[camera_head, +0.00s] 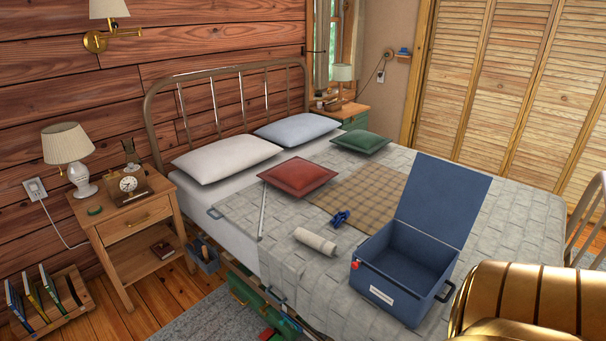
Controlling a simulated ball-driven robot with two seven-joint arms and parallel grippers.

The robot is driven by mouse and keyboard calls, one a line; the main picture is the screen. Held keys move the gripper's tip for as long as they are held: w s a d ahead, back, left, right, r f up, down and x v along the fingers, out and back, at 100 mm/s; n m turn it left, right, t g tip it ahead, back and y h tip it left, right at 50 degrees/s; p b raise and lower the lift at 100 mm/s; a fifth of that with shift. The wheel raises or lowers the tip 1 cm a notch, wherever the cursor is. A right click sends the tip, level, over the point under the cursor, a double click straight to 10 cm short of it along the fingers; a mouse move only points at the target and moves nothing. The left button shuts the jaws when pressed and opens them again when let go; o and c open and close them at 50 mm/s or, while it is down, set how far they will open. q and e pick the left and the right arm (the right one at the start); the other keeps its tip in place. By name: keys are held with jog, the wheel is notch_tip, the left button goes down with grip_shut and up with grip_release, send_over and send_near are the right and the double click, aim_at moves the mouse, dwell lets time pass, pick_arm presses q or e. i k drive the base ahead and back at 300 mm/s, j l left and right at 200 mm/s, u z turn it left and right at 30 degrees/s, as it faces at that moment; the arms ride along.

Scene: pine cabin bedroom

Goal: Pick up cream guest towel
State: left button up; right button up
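A cream rolled towel (315,241) lies on the grey quilt of the bed (310,291), toward the near side. It is left of an open blue box (391,290), with a gap between them. Neither of my grippers is in view, so I cannot see how they stand relative to the towel.
A small blue object (340,217) lies just behind the towel. A red cushion (297,178) and a plaid blanket (362,194) are farther back. The box's lid stands raised. A wooden nightstand (137,228) stands left of the bed. Bare quilt surrounds the towel's near side.

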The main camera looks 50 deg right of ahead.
aim_at(321, 244)
jog(key=i+z, duration=0.25)
jog(key=i, duration=0.25)
jog(key=i+z, duration=0.3)
jog(key=i, duration=0.2)
jog(key=i+j+z, duration=0.25)
jog(key=i, duration=0.25)
jog(key=i+j+z, duration=0.25)
jog(key=i, duration=0.25)
